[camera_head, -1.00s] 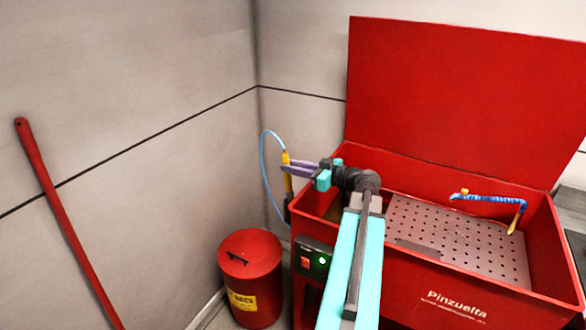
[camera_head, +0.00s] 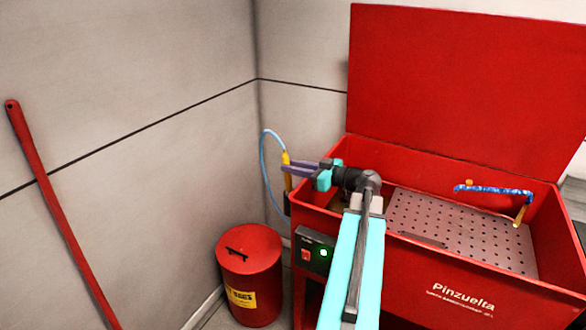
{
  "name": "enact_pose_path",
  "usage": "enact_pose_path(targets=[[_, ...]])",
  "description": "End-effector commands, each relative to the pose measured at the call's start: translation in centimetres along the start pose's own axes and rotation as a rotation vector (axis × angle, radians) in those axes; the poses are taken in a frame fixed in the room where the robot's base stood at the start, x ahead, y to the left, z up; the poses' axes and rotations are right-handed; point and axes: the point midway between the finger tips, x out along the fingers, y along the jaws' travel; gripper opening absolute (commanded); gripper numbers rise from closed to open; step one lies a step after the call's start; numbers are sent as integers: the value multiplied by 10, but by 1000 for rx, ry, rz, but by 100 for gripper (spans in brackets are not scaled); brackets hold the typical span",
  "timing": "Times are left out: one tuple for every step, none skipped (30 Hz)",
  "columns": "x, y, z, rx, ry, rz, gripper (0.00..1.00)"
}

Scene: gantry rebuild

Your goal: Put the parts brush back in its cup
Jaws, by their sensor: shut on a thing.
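The parts brush (camera_head: 287,181) has a yellow handle with a light blue hose looping from its top. It stands about upright at the left end of the red parts washer. My gripper (camera_head: 287,168) is shut on its upper handle, reaching over from the right. A small dark cup (camera_head: 287,204) shows directly under the yellow handle, beside the washer's left wall. The brush's lower end is hidden at the cup, so I cannot tell how deep it sits or whether it touches the bottom.
The red parts washer (camera_head: 455,262) has a raised lid (camera_head: 460,90) and a perforated tray (camera_head: 470,240). A blue spout (camera_head: 493,189) is inside it. A red waste bin (camera_head: 250,285) stands at lower left. A red bar (camera_head: 55,200) crosses the far left. The blue hose hangs by the wall.

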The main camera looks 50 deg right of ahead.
Motion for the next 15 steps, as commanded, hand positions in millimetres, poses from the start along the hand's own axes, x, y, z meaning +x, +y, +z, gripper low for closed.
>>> enact_pose_path(targets=[[0,0,1,0,0,0,0],[0,0,1,0,0,0,0],[0,0,1,0,0,0,0],[0,0,1,0,0,0,0],[0,0,1,0,0,0,0],[0,0,1,0,1,0,0],[0,0,1,0,1,0,0],[0,0,1,0,1,0,0],[0,0,1,0,1,0,0],[0,0,1,0,1,0,0],[0,0,1,0,1,0,0],[0,0,1,0,1,0,0],[0,0,1,0,1,0,23],[0,0,1,0,1,0,28],[0,0,1,0,1,0,35]])
